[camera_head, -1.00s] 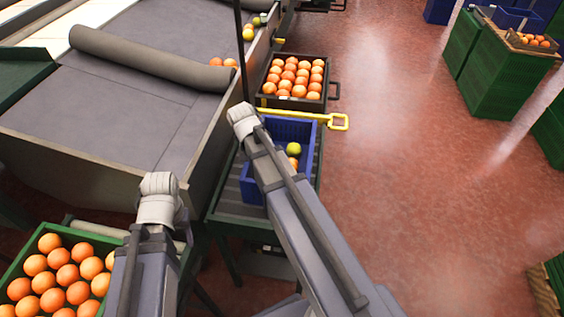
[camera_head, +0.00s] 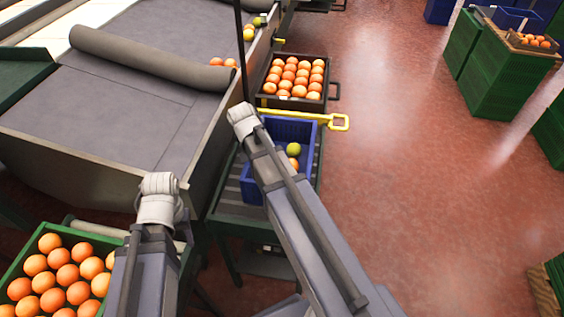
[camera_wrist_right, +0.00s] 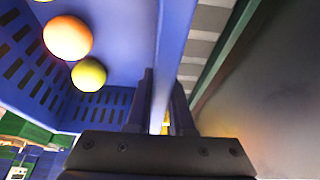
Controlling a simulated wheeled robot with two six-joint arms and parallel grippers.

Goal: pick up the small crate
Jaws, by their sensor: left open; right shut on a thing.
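The small blue crate (camera_head: 290,128) sits at the roller stand beside the sorting table, partly hidden by my right arm in the head view. A yellow-green fruit (camera_head: 293,149) and an orange one (camera_head: 293,164) show inside it. In the right wrist view, my right gripper (camera_wrist_right: 165,88) is shut on the crate's wall, one finger each side of it. That view also shows both fruits in the slotted blue crate (camera_wrist_right: 120,40). I cannot tell whether the crate's bottom is clear of the rollers. My left gripper (camera_head: 160,190) is empty-looking at the lower left, its fingers mostly hidden behind its wrist.
A green crate of oranges (camera_head: 20,262) is at the lower left. The sorting table (camera_head: 100,110) borders the stand's left.

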